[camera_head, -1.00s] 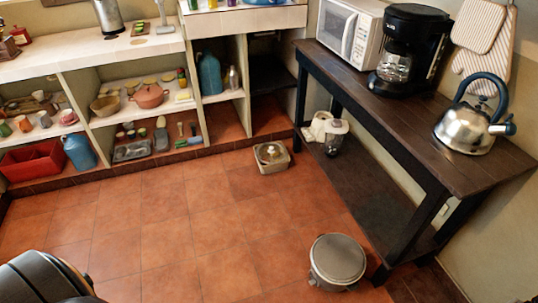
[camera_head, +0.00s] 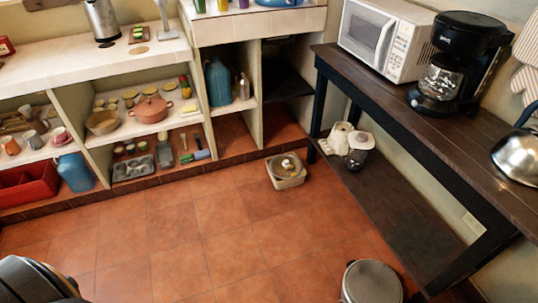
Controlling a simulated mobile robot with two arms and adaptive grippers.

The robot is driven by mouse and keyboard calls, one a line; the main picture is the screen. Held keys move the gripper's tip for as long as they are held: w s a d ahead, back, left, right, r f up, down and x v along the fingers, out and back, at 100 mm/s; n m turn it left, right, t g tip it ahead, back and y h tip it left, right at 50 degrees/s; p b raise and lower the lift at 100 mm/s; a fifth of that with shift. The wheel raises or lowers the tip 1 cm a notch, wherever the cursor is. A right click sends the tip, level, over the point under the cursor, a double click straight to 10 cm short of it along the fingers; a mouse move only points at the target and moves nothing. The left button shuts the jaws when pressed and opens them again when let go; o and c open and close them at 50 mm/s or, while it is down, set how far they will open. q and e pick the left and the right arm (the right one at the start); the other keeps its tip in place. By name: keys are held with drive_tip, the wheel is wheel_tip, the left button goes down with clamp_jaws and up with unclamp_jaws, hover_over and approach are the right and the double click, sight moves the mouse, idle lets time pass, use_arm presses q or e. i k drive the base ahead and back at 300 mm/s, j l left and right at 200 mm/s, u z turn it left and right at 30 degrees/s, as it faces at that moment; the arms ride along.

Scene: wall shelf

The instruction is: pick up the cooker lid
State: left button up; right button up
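A round pot with a flat grey lid (camera_head: 371,283) stands on the tiled floor at the bottom right, partly cut off by the picture's lower edge. A pale, squarish container (camera_head: 290,182) stands on the floor near the shelves. A round, clear-looking lid with a knob (camera_head: 287,163) appears to rest on or in it. I cannot tell for sure which of these is the cooker lid. Neither of my grippers shows in the head view.
A dark wooden table (camera_head: 385,95) with a low shelf stands at the right, bearing a microwave (camera_head: 375,35), coffee maker (camera_head: 450,60) and kettle (camera_head: 517,155). Wall shelves (camera_head: 100,65) hold kitchenware along the back. The tiled floor (camera_head: 190,230) between is largely clear.

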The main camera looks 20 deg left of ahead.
sight(284, 166)
drive_tip(key=i+j+u, duration=0.2)
drive_tip(key=i+j, duration=0.95)
